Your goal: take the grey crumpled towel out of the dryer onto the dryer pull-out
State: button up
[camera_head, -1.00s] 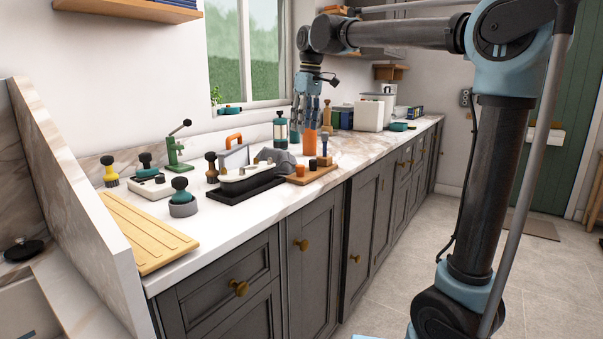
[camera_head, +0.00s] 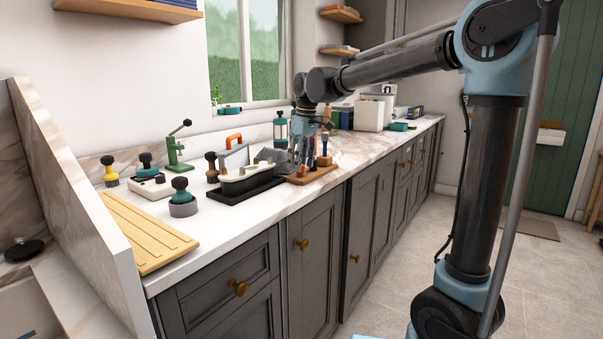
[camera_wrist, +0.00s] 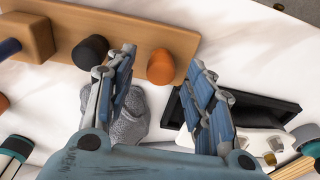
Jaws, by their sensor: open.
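The grey crumpled towel (camera_wrist: 130,122) shows in the wrist view, partly hidden behind my left finger. In the head view a grey lump (camera_head: 270,155), likely the same towel, sits behind the black tray. My gripper (camera_wrist: 160,62) is open and points down over the counter, its fingers spread with nothing held between them. In the head view my gripper (camera_head: 303,168) is low over the wooden block board, just right of the grey lump. I cannot tell which thing is the dryer or its pull-out.
The wooden board (camera_wrist: 180,38) holds an orange knob (camera_wrist: 160,67) and a black knob (camera_wrist: 90,50) close to my fingertips. A black tray (camera_head: 225,196) with a cream item stands to the left. Bottles stand behind. The counter's front strip (camera_head: 235,225) is clear.

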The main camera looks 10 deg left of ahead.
jog(key=shift+w+a+f, duration=0.1)
jog(key=shift+f, duration=1.05)
jog(key=c, duration=0.9)
